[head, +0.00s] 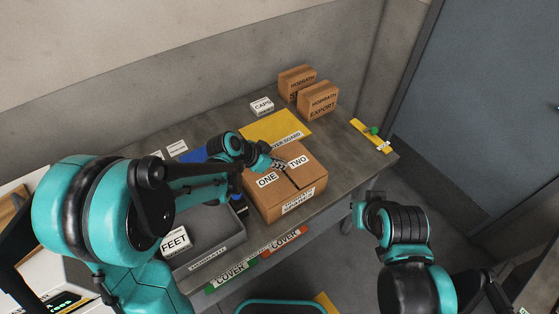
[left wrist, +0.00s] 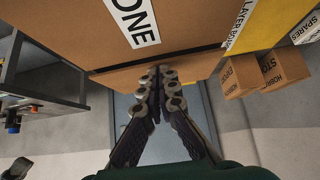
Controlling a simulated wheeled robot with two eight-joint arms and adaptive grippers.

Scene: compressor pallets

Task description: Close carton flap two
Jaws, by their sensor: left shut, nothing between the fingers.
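The brown carton (head: 300,203) stands on the grey table. Its top shows flap one (head: 262,190), labelled ONE, and flap two (head: 312,172), labelled TWO, with a dark seam between them. Both look roughly flat; I cannot tell whether flap two lies fully down. My left gripper (head: 278,164) is shut and empty, over the carton's far top edge near the seam. In the left wrist view its fingertips (left wrist: 157,77) overlap a brown carton panel beyond the ONE label; contact is unclear. My right gripper (head: 358,208) is off the table's right edge, its fingers unclear.
A yellow layer board (head: 272,126) lies behind the carton. A grey bin (head: 215,252) is left of the carton. Red and green COVER strips (head: 285,241) (head: 232,274) lie in front.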

